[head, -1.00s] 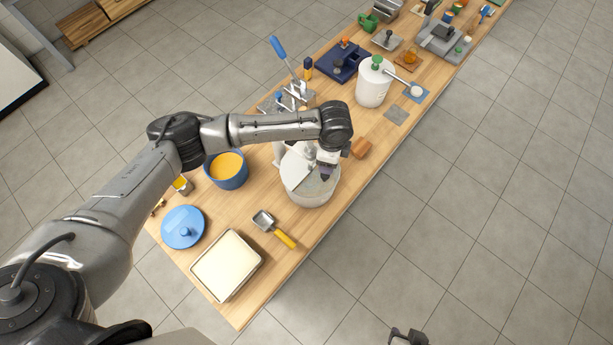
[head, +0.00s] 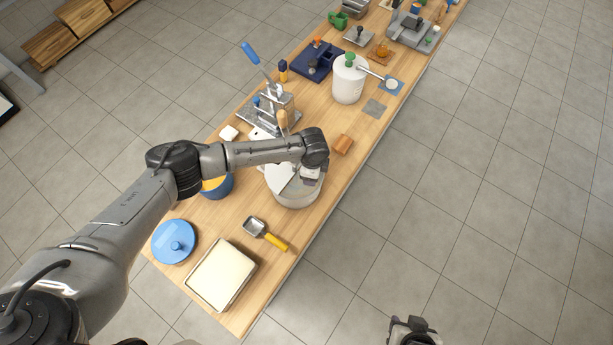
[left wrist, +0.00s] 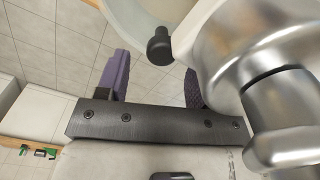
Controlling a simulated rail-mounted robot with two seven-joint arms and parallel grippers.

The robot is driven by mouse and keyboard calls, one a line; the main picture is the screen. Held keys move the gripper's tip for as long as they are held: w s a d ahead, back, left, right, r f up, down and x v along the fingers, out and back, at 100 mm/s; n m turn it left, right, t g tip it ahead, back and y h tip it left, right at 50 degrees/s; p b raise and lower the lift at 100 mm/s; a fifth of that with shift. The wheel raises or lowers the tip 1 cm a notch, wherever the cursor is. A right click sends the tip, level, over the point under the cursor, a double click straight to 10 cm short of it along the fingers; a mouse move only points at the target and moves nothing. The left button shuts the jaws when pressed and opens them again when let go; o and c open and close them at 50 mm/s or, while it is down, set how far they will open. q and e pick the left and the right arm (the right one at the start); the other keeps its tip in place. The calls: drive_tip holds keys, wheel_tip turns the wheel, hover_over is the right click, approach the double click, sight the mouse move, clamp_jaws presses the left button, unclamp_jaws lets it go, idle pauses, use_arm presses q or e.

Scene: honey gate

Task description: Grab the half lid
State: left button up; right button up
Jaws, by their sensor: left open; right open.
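The pale round pot (head: 297,200) stands on the wooden table, partly hidden by my left arm. A pale, straight-edged piece that looks like the half lid (head: 282,177) covers part of its top. My left gripper (head: 311,174) is over the pot's right part; its fingertips are hard to make out there. In the left wrist view, its purple fingers (left wrist: 156,65) are apart, with a black knob (left wrist: 160,45) showing between their tips; I cannot tell its depth. My right gripper (head: 413,328) is open, over the floor at the bottom edge, away from the pot.
A blue pot (head: 217,188) is left of the pale pot. A scoop (head: 266,234), a blue lid (head: 174,242) and a white tray (head: 221,274) lie nearer. A shiny metal body (left wrist: 260,60) fills the wrist view's right side.

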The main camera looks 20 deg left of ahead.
sight(296, 190)
use_arm(q)
drive_tip(key=shift+f, duration=1.65)
drive_tip(key=c, duration=1)
